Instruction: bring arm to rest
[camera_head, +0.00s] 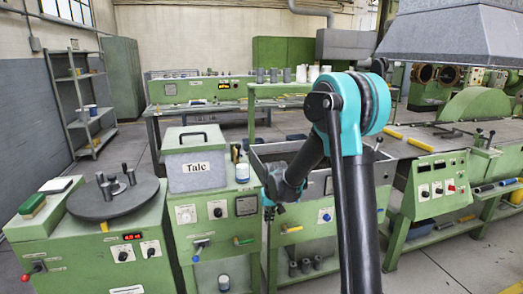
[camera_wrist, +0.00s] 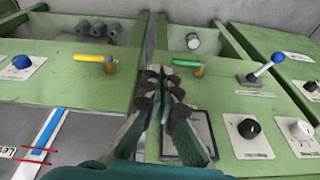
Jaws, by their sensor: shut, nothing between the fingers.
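My arm (camera_head: 352,150) rises in the front right of the head view, with a teal joint at the top. Its forearm folds down and left. My gripper (camera_head: 270,212) hangs small and dark in front of the green machine fronts, partly hidden by the wrist. In the wrist view my gripper (camera_wrist: 166,100) is shut and empty, its fingertips together. Behind the fingers lie a green panel with a yellow handle (camera_wrist: 97,60), a green handle (camera_wrist: 188,63) and a blue-tipped lever (camera_wrist: 265,66). I cannot tell the exact gap between fingertips and panel.
A grey Talc box (camera_head: 196,165) stands on the green cabinet, left of my gripper. A round dark plate (camera_head: 115,200) with posts is further left. A machine table with a control panel (camera_head: 436,190) stands right of my arm. Floor shows at the lower right.

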